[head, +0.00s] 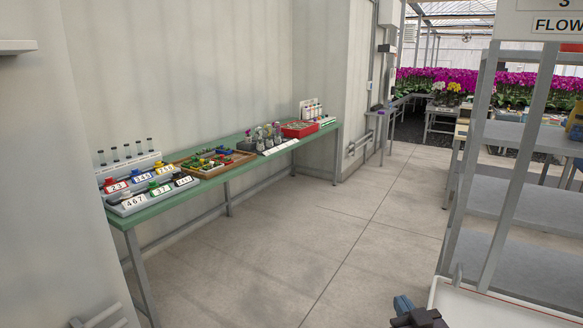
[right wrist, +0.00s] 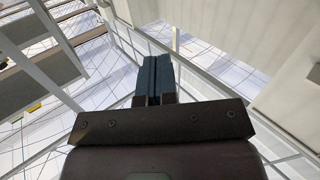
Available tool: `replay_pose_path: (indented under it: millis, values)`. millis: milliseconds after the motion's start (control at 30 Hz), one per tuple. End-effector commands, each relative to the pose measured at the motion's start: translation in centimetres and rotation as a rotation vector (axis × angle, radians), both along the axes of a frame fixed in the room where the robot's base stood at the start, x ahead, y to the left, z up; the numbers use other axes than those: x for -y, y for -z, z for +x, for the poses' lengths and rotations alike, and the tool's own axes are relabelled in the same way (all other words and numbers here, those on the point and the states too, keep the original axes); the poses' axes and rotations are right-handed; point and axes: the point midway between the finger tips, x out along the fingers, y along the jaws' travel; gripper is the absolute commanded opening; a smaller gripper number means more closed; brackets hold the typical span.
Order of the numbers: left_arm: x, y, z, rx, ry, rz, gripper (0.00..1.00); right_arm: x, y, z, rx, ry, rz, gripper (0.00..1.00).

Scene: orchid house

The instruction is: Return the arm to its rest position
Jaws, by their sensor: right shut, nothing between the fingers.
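My right gripper (head: 404,304) shows at the bottom edge of the head view, right of the middle, low over the floor and just left of a white tray. In the right wrist view the right gripper's two blue-grey fingers (right wrist: 154,80) are pressed together, with nothing between them. Most of the right arm is outside the head view. My left gripper is not in the head view.
A grey metal shelf rack (head: 480,170) stands close on the right, with a white tray (head: 500,308) at its foot. A long green table (head: 215,181) with numbered blocks and trays runs along the left wall. The concrete floor (head: 300,235) between them is clear.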

Motion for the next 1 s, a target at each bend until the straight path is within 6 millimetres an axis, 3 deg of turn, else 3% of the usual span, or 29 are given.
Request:
replay_pose_path:
  millis: [33,200,400,500,700,1000]
  values:
    - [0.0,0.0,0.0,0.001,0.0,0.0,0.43,0.6,2.7,-1.8,-0.056,0.013,-0.012,0.0]
    - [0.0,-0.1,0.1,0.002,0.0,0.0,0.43,2.0,10.0,-7.9,-0.213,0.047,-0.036,0.0]
    - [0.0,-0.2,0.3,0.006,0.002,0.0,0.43,3.4,17.0,-16.2,-0.397,0.081,-0.035,0.0]
    - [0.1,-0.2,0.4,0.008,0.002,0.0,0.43,4.1,19.4,-19.9,-0.47,0.1,-0.035,0.0]
    - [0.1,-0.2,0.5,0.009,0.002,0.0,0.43,4.9,21.7,-24.0,-0.55,0.123,-0.033,0.0]
    - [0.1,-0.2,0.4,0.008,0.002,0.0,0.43,5.0,22.0,-24.6,-0.56,0.126,-0.033,0.0]
